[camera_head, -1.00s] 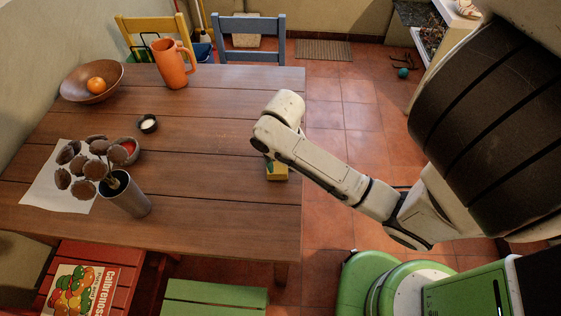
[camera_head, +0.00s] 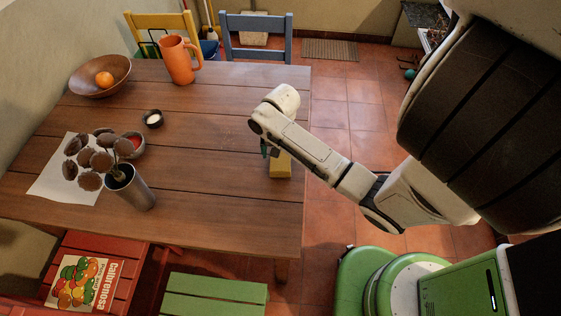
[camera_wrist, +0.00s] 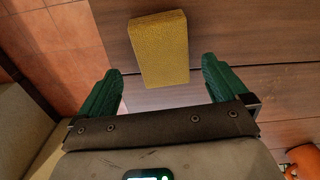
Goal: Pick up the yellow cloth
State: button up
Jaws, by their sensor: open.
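The yellow cloth (camera_head: 280,165) looks like a folded yellow block and lies on the wooden table near its right edge. In the wrist view the yellow cloth (camera_wrist: 159,50) sits ahead of and between the green fingers. My gripper (camera_wrist: 163,88) is open and empty, with the fingers spread wider than the cloth.
The wooden table (camera_head: 215,120) is clear around the cloth. A blue chair (camera_head: 257,22) is behind.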

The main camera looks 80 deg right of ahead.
aim_at(281, 157)
jog(key=f, duration=0.4)
jog(key=shift+w+d+f, duration=0.15)
jog(key=shift+d+f, duration=0.1)
jog(key=shift+f, duration=0.15)
jog(key=c, duration=1)
